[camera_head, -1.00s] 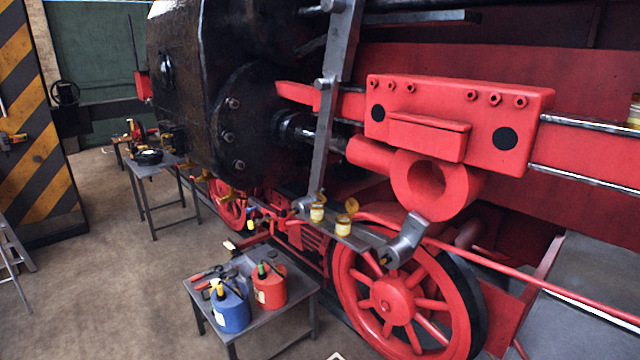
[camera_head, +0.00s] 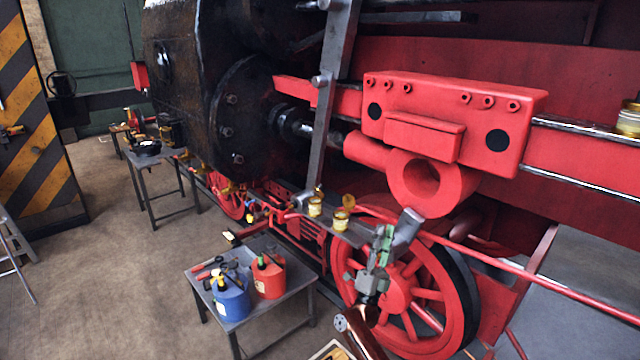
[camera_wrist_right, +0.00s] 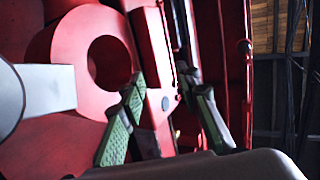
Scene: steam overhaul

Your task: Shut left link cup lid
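Two small brass-and-cream cups stand on the grey link below the red crosshead. The left cup (camera_head: 315,208) has its small brass lid (camera_head: 319,191) standing up above it. The right cup (camera_head: 341,222) also has a raised brass lid (camera_head: 348,201). My right gripper (camera_head: 381,243) points up in front of the red wheel, to the right of both cups and apart from them. In the right wrist view its green-padded fingers (camera_wrist_right: 168,92) are spread with nothing between them. The cups cannot be made out in that view. My left gripper is not in view.
The grey link end (camera_head: 407,228) is close behind my right gripper. The red crosshead (camera_head: 450,115) and its round eye (camera_head: 455,190) overhang. A low table (camera_head: 285,308) holds a blue can (camera_head: 231,300) and a red can (camera_head: 268,277). Open floor lies left.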

